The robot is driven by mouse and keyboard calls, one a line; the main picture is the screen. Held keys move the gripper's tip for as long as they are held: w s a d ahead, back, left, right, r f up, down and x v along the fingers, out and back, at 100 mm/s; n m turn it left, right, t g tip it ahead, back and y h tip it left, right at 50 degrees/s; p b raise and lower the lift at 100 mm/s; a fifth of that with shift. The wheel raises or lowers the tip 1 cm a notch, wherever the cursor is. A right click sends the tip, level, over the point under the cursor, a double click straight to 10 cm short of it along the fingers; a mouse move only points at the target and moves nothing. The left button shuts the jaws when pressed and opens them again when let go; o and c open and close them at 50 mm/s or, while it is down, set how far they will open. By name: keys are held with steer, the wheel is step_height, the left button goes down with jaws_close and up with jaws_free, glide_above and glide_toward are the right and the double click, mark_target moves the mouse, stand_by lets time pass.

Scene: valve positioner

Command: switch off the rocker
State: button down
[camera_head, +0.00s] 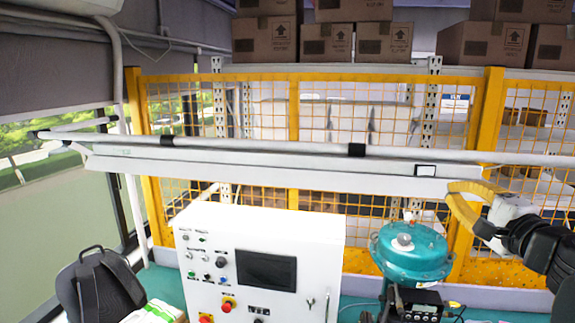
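A white control cabinet (260,240) stands at the lower middle, its sloped front facing me. It carries a dark screen (266,270), several small knobs and buttons on the left, and red push buttons (228,304) on yellow bases lower down. I cannot make out which small control is the rocker, or its position. My gripper (512,240), dark and at the end of my arm, is at the right edge, to the right of the cabinet and well apart from it. Its fingers are not clear, so I cannot tell whether it is open or shut.
A teal valve actuator (411,250) with a black positioner box (418,305) stands between the cabinet and my gripper. A long white beam (270,170) crosses above the cabinet. A yellow mesh fence (295,120) is behind. A black backpack-like object (97,285) is at lower left.

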mark_target(420, 174)
steer(key=w+p, duration=0.1)
steer(key=w, duration=1)
steer(key=shift+a+p, duration=0.2)
steer(key=shift+p, duration=0.2)
steer(key=shift+w, duration=0.1)
steer(key=shift+w+a+f+b, duration=0.15)
steer(key=shift+w+f+b, duration=0.05)
steer(key=shift+w+b, duration=0.3)
steer(key=shift+s+r, duration=0.15)
